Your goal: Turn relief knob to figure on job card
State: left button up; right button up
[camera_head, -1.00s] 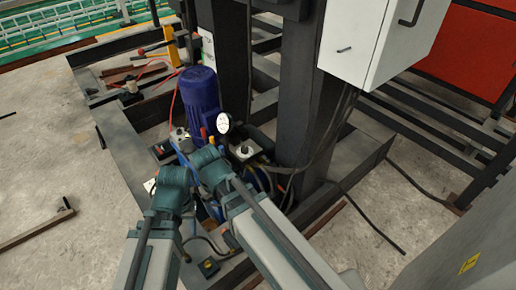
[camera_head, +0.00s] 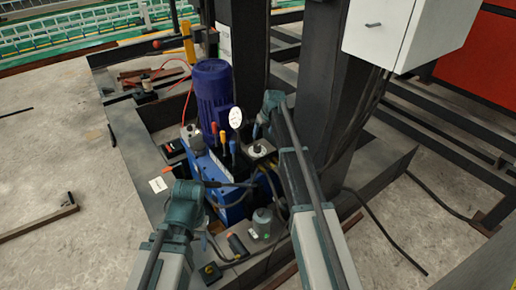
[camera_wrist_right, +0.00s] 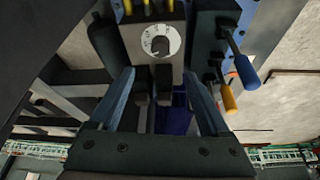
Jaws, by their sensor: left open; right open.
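The relief knob (camera_wrist_right: 160,46) is a small black knob on a white round dial with marks, at the top middle of the right wrist view; its figures are too small to read. In the head view the knob (camera_head: 258,150) sits on a pale block beside the blue power unit (camera_head: 222,187). My right gripper (camera_wrist_right: 163,100) is open and empty, fingers pointing towards the block, apart from the knob. In the head view it (camera_head: 261,127) is just above the block. My left gripper (camera_head: 225,185) is low before the blue unit.
A purple motor (camera_head: 211,88) and a white-faced gauge (camera_head: 235,117) stand behind the block. Coloured levers (camera_head: 222,138) rise beside it. A dark column (camera_head: 328,90) and white cabinet (camera_head: 405,35) are close on the right. Concrete floor at left is mostly clear.

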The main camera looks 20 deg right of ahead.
aim_at(258, 147)
jog(key=b+x, duration=1.2)
jog(key=x, duration=0.1)
jog(key=shift+f, duration=0.3)
grip_shut()
